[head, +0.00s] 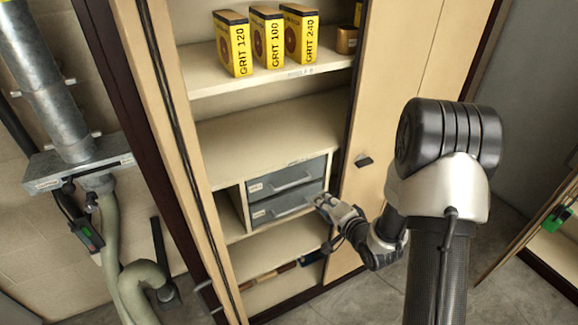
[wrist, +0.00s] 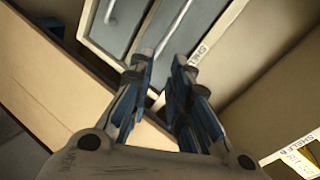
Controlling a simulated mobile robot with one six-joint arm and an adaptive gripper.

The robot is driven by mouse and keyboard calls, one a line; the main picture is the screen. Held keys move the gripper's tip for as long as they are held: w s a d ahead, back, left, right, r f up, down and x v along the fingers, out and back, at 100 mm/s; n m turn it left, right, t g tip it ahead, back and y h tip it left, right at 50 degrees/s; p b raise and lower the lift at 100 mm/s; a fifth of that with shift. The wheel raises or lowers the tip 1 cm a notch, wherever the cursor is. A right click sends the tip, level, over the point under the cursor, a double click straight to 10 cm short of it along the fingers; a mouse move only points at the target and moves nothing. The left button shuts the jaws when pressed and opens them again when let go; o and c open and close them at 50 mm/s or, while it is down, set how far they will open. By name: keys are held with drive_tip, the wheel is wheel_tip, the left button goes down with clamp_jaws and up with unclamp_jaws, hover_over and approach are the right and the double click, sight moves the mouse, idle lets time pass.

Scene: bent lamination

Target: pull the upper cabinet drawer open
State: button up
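The upper drawer (head: 283,178) is grey with a pale bar handle (head: 293,184) and appears shut in the cabinet, directly above a similar lower drawer (head: 270,212). My gripper (head: 319,198) is in front of the drawers' right end in the head view. In the wrist view, my gripper (wrist: 163,63) is open, with a gap between its two fingers. The upper drawer's handle (wrist: 176,27) runs down the picture towards this gap, its near end showing between the fingertips. I cannot tell whether the fingers touch it. Nothing is held.
The tall cabinet has an open shelf (head: 250,130) above the drawers and yellow grit boxes (head: 268,38) higher up. A cabinet door (head: 395,75) stands on the right, close to my arm. A hose and metal pipe (head: 48,80) are at the left.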

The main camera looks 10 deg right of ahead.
sight(293, 184)
drive_tip(key=w+a+f+m, duration=0.1)
drive_tip(key=w+a, duration=0.1)
drive_tip(key=w, duration=0.2)
drive_tip(key=w+a+f+m+t+y+b, duration=0.1)
drive_tip(key=w+a+f, duration=0.1)
drive_tip(key=w, duration=0.3)
drive_tip(key=w+a+f+m, duration=0.1)
drive_tip(key=w+a+f, duration=0.1)
drive_tip(key=w, duration=0.3)
drive_tip(key=shift+w+a+f+t, duration=0.1)
drive_tip(key=shift+w+a+t, duration=0.1)
drive_tip(key=shift+a+t, duration=0.1)
drive_tip(key=shift+c, duration=0.6)
clamp_jaws()
